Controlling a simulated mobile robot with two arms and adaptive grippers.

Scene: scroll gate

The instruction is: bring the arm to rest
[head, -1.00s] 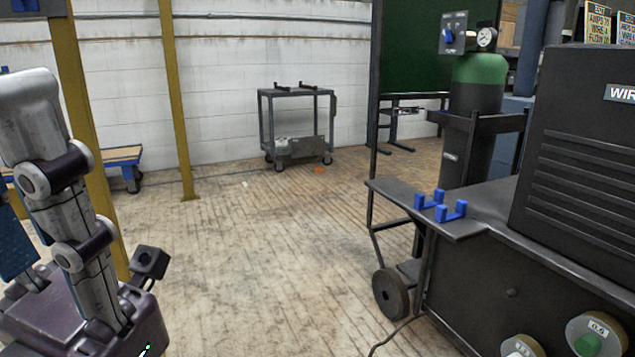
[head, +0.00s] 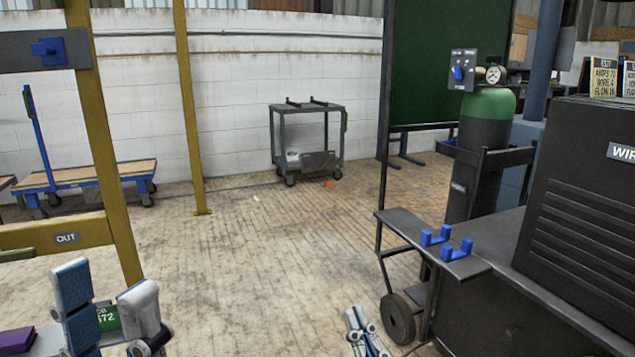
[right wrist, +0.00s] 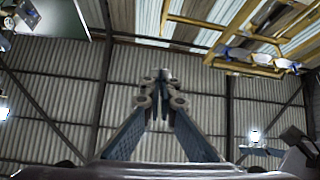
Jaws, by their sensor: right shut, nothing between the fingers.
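My right gripper (head: 366,332) shows at the bottom edge of the head view, its grey fingers over the wooden floor beside the dark cart's wheel. In the right wrist view its two blue-padded fingers (right wrist: 162,85) meet at the tips, with nothing between them. My left gripper (head: 108,308) is at the lower left of the head view, in front of the yellow frame, with a blue pad and a pale finger showing. A green label (head: 108,316) with white digits shows between these parts; whether it is held I cannot tell.
A yellow frame (head: 108,170) with an OUT sign stands at left. The dark cart (head: 480,310) with blue hooks (head: 446,243) and a green-topped cylinder (head: 484,130) fill the right. A grey trolley (head: 306,140) stands at the back wall.

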